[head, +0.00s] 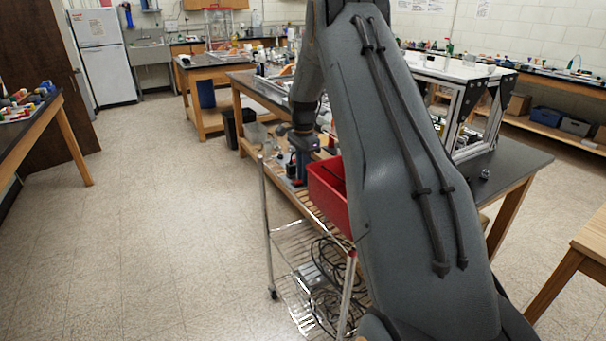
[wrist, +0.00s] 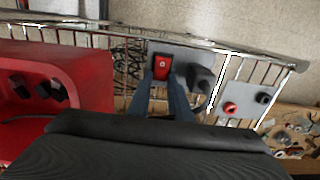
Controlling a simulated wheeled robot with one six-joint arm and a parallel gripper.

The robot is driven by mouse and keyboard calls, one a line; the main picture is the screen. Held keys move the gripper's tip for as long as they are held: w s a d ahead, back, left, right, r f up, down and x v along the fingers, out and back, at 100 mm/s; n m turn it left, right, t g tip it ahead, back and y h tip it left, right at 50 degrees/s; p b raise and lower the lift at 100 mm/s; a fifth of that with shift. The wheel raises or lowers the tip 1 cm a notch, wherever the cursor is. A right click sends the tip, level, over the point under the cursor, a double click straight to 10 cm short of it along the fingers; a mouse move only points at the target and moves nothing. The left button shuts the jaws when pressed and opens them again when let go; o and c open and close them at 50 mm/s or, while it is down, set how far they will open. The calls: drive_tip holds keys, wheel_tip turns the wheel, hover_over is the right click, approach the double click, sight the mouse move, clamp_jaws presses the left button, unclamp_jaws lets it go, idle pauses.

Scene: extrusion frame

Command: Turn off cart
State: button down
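The cart (head: 268,215) is a chrome wire-shelf cart, and part of its top rail and wires shows in the wrist view (wrist: 240,55). A grey plate on it carries a red switch (wrist: 161,67) and a dark block (wrist: 198,80). My gripper (wrist: 162,88) points at the switch, its two blue-grey fingers apart with the switch between or just beyond their tips. I cannot tell whether they touch it. In the head view my gripper is small above the cart's top shelf, and the switch is not clear there.
A red bin (head: 328,195) sits on the cart, left of my gripper in the wrist view (wrist: 85,75). A second grey plate (wrist: 248,103) with a red and a black knob lies to the right. Black cables (head: 325,270) lie on the lower shelf. Open floor (head: 150,230) lies left.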

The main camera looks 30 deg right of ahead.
sight(295, 182)
drive_tip(key=shift+a+h+b, duration=0.25)
drive_tip(key=shift+h+b, duration=0.4)
drive_tip(key=shift+a+h+b, duration=0.2)
drive_tip(key=shift+h+b, duration=0.45)
drive_tip(key=shift+r+h+b, duration=0.15)
drive_tip(key=shift+h+b, duration=0.25)
drive_tip(key=c, duration=1.9)
unclamp_jaws()
drive_tip(key=shift+o, duration=0.2)
drive_tip(key=shift+r, duration=0.1)
drive_tip(key=b+v, duration=0.2)
drive_tip(key=v, duration=0.5)
drive_tip(key=shift+a+r, duration=0.2)
drive_tip(key=shift+r, duration=0.15)
